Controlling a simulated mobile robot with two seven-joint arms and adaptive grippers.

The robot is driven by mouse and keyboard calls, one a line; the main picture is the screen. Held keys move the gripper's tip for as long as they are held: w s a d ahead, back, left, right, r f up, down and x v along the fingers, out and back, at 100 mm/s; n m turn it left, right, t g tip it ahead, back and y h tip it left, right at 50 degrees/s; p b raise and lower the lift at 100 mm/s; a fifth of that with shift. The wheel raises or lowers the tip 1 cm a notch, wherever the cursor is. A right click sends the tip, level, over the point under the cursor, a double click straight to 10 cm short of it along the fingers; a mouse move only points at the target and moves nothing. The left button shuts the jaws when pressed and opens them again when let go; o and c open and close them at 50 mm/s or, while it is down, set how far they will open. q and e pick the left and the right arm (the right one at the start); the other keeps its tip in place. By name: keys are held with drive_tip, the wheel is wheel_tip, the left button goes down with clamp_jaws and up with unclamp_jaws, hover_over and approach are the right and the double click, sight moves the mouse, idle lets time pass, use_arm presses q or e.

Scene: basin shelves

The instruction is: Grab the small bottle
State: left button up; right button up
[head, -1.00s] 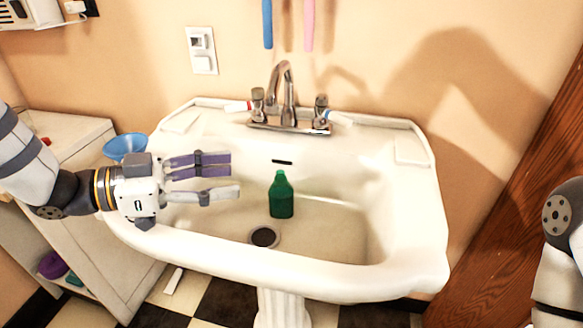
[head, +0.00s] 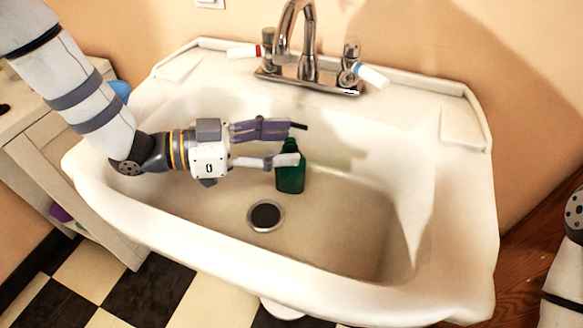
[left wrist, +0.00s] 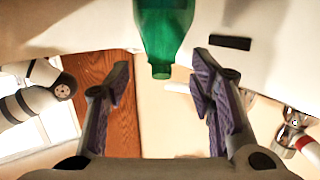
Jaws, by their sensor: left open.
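The small green bottle (head: 290,174) stands upright in the basin of the white sink (head: 330,262), behind and to the right of the drain. My left gripper (head: 300,143) is open inside the basin, with its fingers pointing right at the bottle's neck. The fingers partly hide the bottle's top in the head view. In the left wrist view the bottle (left wrist: 163,35) appears upside down, with its neck end at the gap between the two spread fingers. It does not look gripped. My right gripper is out of view.
The chrome faucet (head: 308,45) rises behind the basin, with toothpaste tubes on either side, one at the right (head: 370,75). The drain (head: 265,215) lies in front of the bottle. The basin's right side is clear.

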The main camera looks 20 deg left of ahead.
use_arm(q)
drive_tip(key=shift+x, duration=1.1)
drive_tip(key=shift+a, duration=0.1)
clamp_jaws()
drive_tip(key=shift+r, duration=0.1)
